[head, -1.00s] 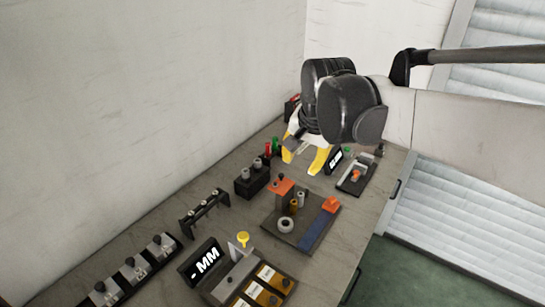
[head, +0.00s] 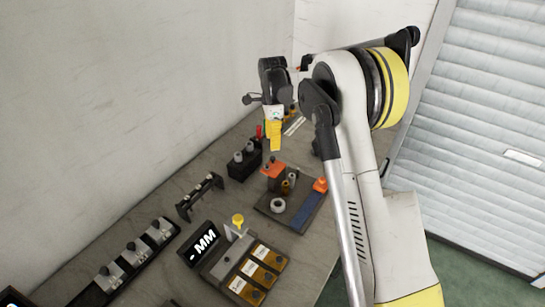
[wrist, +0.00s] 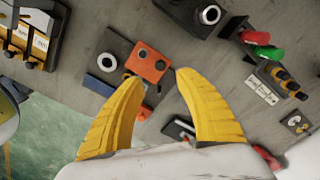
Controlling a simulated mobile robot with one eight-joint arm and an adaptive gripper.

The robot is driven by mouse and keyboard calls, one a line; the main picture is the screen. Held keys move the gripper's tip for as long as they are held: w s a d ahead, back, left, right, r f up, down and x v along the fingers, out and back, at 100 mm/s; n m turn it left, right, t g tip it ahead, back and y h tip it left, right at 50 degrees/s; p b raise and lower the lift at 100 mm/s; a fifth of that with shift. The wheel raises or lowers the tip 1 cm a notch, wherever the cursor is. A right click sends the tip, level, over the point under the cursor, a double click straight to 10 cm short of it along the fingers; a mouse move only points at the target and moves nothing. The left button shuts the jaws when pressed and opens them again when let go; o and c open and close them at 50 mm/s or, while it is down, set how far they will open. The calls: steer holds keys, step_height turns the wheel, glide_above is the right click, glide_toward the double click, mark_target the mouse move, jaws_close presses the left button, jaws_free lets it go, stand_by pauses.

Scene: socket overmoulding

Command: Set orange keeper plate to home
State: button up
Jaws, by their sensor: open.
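My gripper (head: 275,138) hangs above the far part of the bench, its yellow fingers pointing down. In the wrist view my gripper (wrist: 158,80) is open, with nothing between the fingers. An orange plate with dark holes (wrist: 148,63) shows just beyond the fingertips, clearly below them; it also sits on a post of the dark fixture in the head view (head: 273,170). A second orange piece (head: 320,184) stands at the end of the fixture's blue strip, and an orange piece (wrist: 141,112) shows beside the left finger. I cannot tell for certain which is the keeper plate.
The dark fixture base (head: 267,205) carries a pale ring (head: 278,205). A black block with grey cylinders (head: 246,155) stands to its left. A display (head: 204,243) and a tray of labelled bins (head: 262,270) are nearer. Red and green cylinders (wrist: 262,45) lie at upper right.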

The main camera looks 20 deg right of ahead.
mark_target(273, 157)
step_height(273, 157, down, 8)
steer(key=shift+f+b, duration=0.1)
steer(key=shift+b, duration=0.7)
